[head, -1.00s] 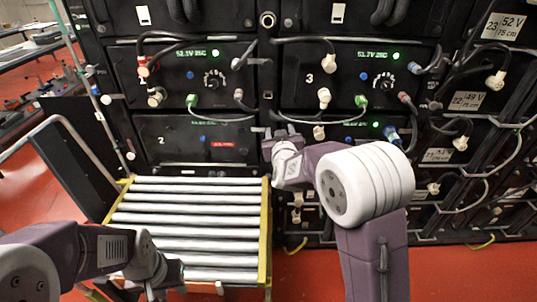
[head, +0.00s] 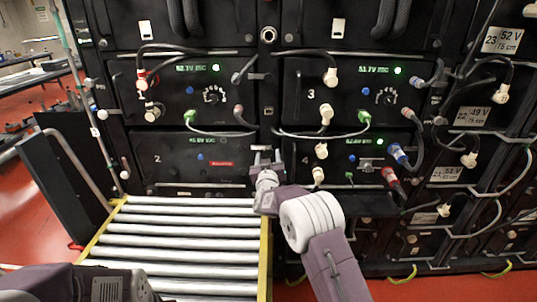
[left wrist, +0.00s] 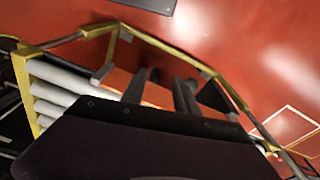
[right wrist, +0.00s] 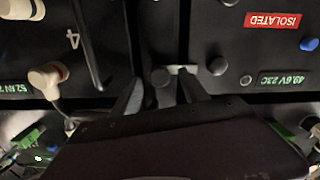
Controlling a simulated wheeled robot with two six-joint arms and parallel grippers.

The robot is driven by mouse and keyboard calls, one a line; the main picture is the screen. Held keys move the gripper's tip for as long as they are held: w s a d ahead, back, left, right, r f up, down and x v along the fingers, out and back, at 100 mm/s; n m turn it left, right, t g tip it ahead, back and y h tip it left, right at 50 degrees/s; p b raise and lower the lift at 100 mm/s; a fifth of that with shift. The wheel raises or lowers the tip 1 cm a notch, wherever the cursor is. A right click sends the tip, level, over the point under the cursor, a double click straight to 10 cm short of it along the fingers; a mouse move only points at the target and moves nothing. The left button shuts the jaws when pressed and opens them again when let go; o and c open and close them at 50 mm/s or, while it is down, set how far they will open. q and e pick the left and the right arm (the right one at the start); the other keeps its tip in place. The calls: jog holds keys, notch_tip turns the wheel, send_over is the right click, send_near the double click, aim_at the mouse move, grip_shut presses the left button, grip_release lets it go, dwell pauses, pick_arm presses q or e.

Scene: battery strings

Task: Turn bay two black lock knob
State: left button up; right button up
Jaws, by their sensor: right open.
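Bay two (head: 180,160) is the black panel marked 2 with a blue button and a red label, left of the post in the head view. Upside down in the right wrist view, its red ISOLATED label (right wrist: 272,20) shows at top right. A round black knob (right wrist: 218,66) sits at bay two's edge, beside a grey latch bar (right wrist: 182,69). My right gripper (head: 266,160) is open in front of this edge, its fingers (right wrist: 165,88) apart and empty, just short of the bar; contact is unclear. My left gripper (left wrist: 160,88) is open and empty, low by the roller table.
The roller table (head: 185,240) with yellow rails stands below bay two. Cables with white plugs (right wrist: 48,78) hang at bay four. Red floor (head: 430,290) is clear at the lower right.

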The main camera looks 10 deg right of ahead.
jog(key=shift+w+d, duration=0.15)
jog(key=shift+w, duration=0.45)
jog(key=shift+c, duration=0.3)
grip_shut()
